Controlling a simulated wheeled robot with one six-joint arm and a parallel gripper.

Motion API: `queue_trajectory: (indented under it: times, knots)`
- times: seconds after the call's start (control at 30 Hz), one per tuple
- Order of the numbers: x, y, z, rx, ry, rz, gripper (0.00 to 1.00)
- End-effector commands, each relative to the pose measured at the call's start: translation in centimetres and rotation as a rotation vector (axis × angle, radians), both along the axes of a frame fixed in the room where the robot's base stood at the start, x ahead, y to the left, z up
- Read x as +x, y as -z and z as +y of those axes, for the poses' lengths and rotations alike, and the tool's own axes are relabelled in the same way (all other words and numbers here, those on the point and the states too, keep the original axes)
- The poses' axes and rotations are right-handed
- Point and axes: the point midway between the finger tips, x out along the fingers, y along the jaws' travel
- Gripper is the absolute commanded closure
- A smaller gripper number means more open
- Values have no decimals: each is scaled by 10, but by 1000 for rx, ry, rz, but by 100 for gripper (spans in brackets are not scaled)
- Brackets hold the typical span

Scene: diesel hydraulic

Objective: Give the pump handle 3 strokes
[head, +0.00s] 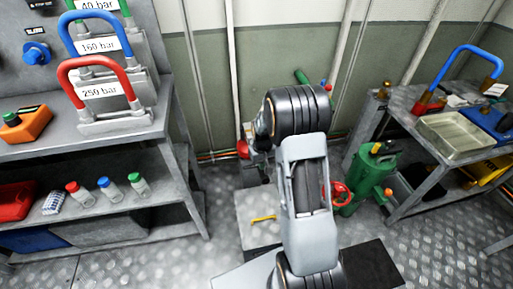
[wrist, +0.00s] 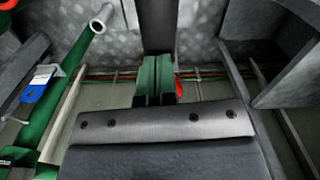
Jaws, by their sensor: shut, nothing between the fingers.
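In the wrist view my gripper (wrist: 156,80) shows as two narrow green fingers side by side, closed together with nothing between them. A long green tube with a pale open end, which looks like the pump handle (wrist: 72,75), runs up the left of that view, apart from the fingers. In the head view a short green bar, probably the same handle (head: 301,76), shows behind my arm. The pump body is mostly hidden by my arm; a grey metal part with a red knob (head: 243,149) shows beside it. My gripper is hidden in the head view.
A left bench (head: 30,147) holds red, blue and green handled blocks. A green canister (head: 372,178) with a red handwheel (head: 341,193) stands right of my arm. A right bench (head: 407,122) carries a tray (head: 452,152).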

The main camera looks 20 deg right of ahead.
Motion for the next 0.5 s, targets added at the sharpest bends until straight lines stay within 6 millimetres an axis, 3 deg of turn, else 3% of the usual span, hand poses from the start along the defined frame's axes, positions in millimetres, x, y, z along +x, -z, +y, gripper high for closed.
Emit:
queue_trajectory:
  times: [0.5]
  knots:
    - [3,-47,-1,0,0,0,100]
